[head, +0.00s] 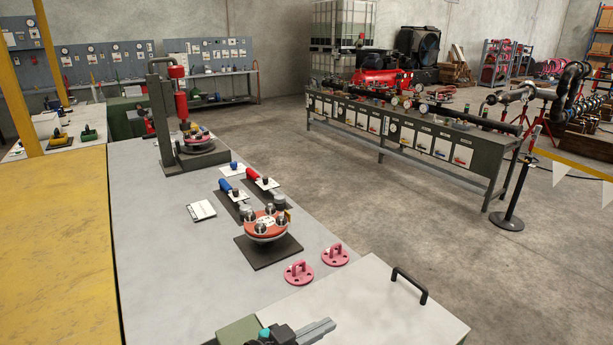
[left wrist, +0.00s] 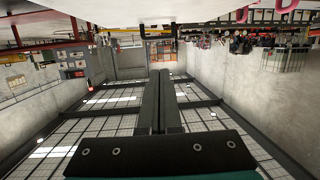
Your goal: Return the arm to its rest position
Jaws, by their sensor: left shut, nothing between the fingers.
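My left gripper (head: 318,330) shows at the bottom of the head view, low over the near end of the grey bench by a pale box lid. Its fingers are together and hold nothing. In the left wrist view the two dark fingers (left wrist: 158,105) lie side by side, and the picture is upside down with the ceiling below. The flanged spool (head: 266,224), with an orange-red top and dark studs, stands on a black mat (head: 268,252) on the bench, apart from the gripper. My right gripper is not in either view.
Two pink lifting eyes (head: 299,272) (head: 336,255) lie near the spool. A pale lid (head: 375,305) with a black handle (head: 410,285) fills the near right. Red and blue tools (head: 262,179) lie behind the spool. A press stand (head: 163,115) stands farther back.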

